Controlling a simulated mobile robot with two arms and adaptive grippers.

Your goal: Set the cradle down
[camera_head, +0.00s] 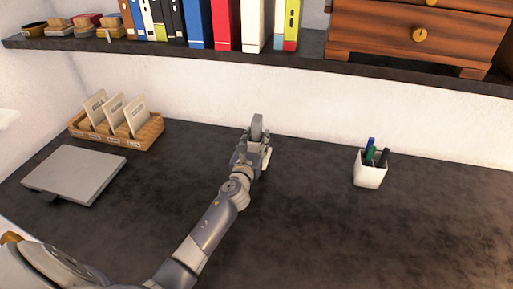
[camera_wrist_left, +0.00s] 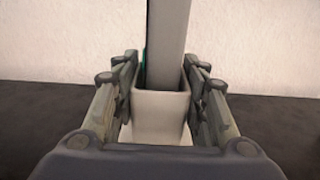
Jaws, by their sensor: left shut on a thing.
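The cradle is a pale, box-like holder (camera_wrist_left: 160,115) between the fingers of my left gripper in the left wrist view. A tall grey piece (camera_wrist_left: 168,45) stands upright out of it, with a thin green strip at its left side. In the head view the grey piece (camera_head: 257,127) rises beyond my left gripper (camera_head: 254,142), near the back of the dark desk (camera_head: 310,220). A pale part of the cradle (camera_head: 267,158) shows at the gripper's right side. My left gripper is shut on the cradle. Its underside is hidden, so I cannot tell whether it touches the desk. My right gripper is out of view.
A white pen cup (camera_head: 370,175) with pens stands to the right. A wooden card box (camera_head: 143,138) and a flat grey device (camera_head: 75,173) are at the left. A shelf (camera_head: 200,50) with binders and a wooden drawer unit (camera_head: 415,35) runs above. The front right desk is clear.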

